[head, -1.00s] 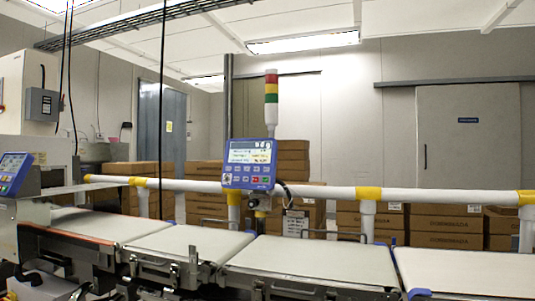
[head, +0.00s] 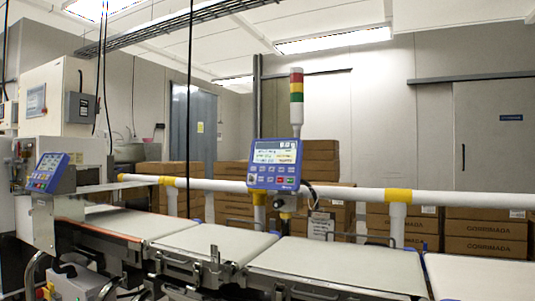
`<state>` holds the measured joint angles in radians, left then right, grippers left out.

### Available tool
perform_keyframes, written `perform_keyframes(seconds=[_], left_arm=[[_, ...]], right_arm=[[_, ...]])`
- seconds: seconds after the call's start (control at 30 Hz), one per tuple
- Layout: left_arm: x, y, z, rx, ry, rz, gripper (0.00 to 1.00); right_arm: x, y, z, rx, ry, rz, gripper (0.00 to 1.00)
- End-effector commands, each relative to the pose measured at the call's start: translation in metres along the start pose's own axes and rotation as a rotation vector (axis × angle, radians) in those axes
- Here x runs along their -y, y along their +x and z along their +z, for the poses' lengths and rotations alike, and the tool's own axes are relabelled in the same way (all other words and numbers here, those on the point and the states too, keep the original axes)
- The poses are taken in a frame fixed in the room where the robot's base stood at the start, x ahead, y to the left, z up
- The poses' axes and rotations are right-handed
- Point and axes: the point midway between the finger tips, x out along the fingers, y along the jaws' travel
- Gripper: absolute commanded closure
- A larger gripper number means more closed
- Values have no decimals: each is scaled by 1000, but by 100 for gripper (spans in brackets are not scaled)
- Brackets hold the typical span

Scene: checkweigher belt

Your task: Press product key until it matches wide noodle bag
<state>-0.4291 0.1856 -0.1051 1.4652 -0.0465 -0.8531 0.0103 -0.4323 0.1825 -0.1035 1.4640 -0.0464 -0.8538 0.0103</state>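A blue control panel (head: 274,165) with a lit screen and rows of keys stands on a post behind the belts, near the middle of the head view. Its screen text is too small to read. A second blue panel (head: 47,172) with a screen and keys is at the far left, on the machine. No wide noodle bag can be made out. Neither of my grippers is in view.
White conveyor belts (head: 330,262) run across the front and look empty. A white rail with yellow joints (head: 398,195) runs behind them. Stacked cartons (head: 486,232) stand at the back.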

Motion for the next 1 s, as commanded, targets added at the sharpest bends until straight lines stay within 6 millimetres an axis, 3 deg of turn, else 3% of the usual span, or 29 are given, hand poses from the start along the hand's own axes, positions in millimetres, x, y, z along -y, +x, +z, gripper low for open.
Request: perform_keyframes(seconds=[0.33, 0.67, 1.0], left_arm=[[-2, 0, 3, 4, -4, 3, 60], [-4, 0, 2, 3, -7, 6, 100], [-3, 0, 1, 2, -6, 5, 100]], right_arm=[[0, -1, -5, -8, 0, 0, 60], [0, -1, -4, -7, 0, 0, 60], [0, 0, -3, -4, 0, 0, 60]])
